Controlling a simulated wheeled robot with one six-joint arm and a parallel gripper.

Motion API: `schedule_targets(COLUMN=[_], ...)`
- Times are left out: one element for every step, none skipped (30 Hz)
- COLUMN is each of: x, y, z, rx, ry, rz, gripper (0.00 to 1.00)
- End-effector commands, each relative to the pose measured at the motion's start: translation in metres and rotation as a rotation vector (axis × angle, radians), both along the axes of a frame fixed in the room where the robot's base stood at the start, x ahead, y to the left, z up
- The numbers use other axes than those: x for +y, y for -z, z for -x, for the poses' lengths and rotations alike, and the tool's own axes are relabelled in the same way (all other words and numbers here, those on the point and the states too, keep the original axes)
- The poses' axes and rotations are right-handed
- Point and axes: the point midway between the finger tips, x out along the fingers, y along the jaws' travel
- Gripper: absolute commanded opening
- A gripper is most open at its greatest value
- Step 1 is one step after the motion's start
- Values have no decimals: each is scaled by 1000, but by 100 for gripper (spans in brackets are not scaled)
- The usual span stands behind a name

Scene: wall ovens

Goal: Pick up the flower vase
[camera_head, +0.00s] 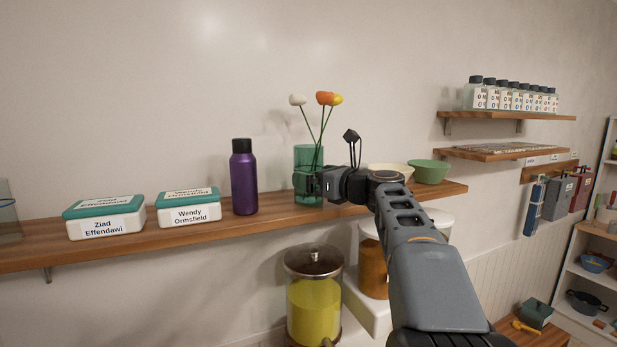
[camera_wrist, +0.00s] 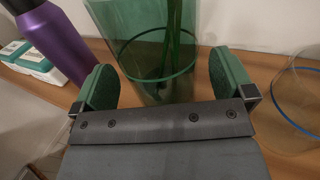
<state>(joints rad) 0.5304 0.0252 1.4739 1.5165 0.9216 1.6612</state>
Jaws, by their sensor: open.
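The flower vase (camera_head: 305,158) is a green see-through glass holding a few stems with white, orange and yellow blooms (camera_head: 325,98). It stands upright on the wooden wall shelf, right of a purple bottle. My gripper (camera_head: 308,182) is at the vase's lower part in the head view, partly covering it. In the wrist view my gripper (camera_wrist: 163,85) is open, with one green-padded finger on each side of the vase (camera_wrist: 150,50). I cannot tell whether either pad touches the glass. The vase's top is out of the wrist view.
The purple bottle (camera_head: 244,180) stands close on the left, with two labelled boxes (camera_head: 188,208) beyond it. A cream bowl (camera_head: 392,170) and a green bowl (camera_head: 429,172) are to the right. A clear round glass (camera_wrist: 297,95) is near the right finger. A yellow-filled jar (camera_head: 314,305) stands below the shelf.

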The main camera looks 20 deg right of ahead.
Motion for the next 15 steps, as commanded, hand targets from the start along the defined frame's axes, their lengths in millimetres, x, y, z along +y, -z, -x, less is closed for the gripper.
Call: schedule_targets(x=[3,4,6,7,8,8,9,9,9,9,9,9,9,9,9], y=[-3,-3,-3,-2,-2,-2,-1,-1,-1,-1,-1,0,0,0,0], z=[-7,-10,-14,-16,-18,-20,-21,-22,-23,-23,-23,-23,-23,-23,-23], rx=[2,2,1,1,1,0,0,0,0,0,0,0,0,0,0], ry=[-3,-2,-2,-2,-2,-1,0,0,0,0,1,1,1,1,1], rz=[-1,-1,-2,-2,-1,-1,0,0,1,1,1,1,1,1,1], gripper=[100,100,100,100,100,100,100,100,100,100,100,100,100,100,100])
